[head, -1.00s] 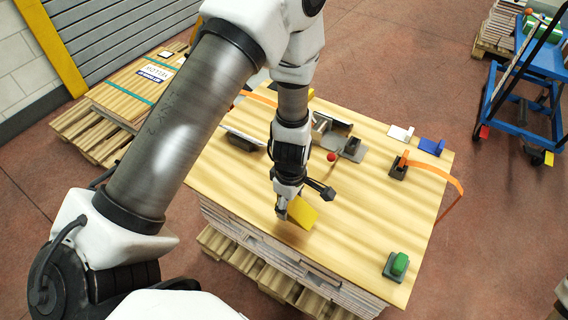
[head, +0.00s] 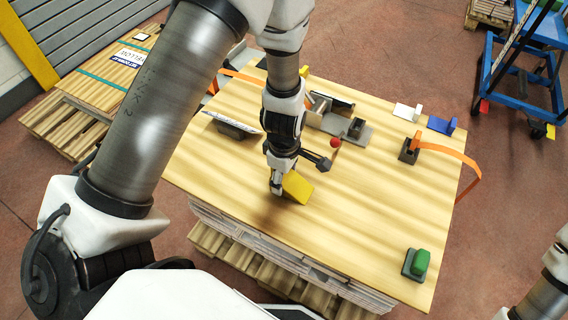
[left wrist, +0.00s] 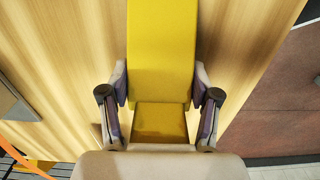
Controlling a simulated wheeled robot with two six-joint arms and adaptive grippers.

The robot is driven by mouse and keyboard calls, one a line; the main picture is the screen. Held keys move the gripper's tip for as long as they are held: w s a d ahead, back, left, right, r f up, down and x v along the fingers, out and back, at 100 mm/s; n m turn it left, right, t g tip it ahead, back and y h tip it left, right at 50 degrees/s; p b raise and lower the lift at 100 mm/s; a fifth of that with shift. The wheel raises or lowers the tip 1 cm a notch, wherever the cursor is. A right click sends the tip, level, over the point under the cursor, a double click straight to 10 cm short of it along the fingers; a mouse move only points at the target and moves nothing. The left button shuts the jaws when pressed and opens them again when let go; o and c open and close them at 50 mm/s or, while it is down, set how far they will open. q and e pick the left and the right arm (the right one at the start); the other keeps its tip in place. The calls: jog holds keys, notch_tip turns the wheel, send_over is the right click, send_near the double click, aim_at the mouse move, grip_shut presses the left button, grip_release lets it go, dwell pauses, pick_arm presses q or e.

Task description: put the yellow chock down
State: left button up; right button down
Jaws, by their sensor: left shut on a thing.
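The yellow chock (head: 298,188) is an angled yellow block, low over the front part of the wooden tabletop (head: 345,225). My left gripper (head: 282,187) is shut on it. In the left wrist view the chock (left wrist: 162,40) sits between the two fingers of the left gripper (left wrist: 160,88), one on each side, with a long face stretching away and a shorter face nearer. I cannot tell whether the chock touches the wood. My right gripper is out of view; only a link of my right arm shows at the lower right.
A dark ratchet with an orange strap (head: 409,152), white (head: 407,112) and blue (head: 441,125) brackets, and a grey fixture with a red ball (head: 335,142) lie farther back. The front middle is clear.

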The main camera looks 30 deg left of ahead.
pick_arm(q)
jog(key=o, duration=1.6)
jog(key=shift+c, duration=0.2)
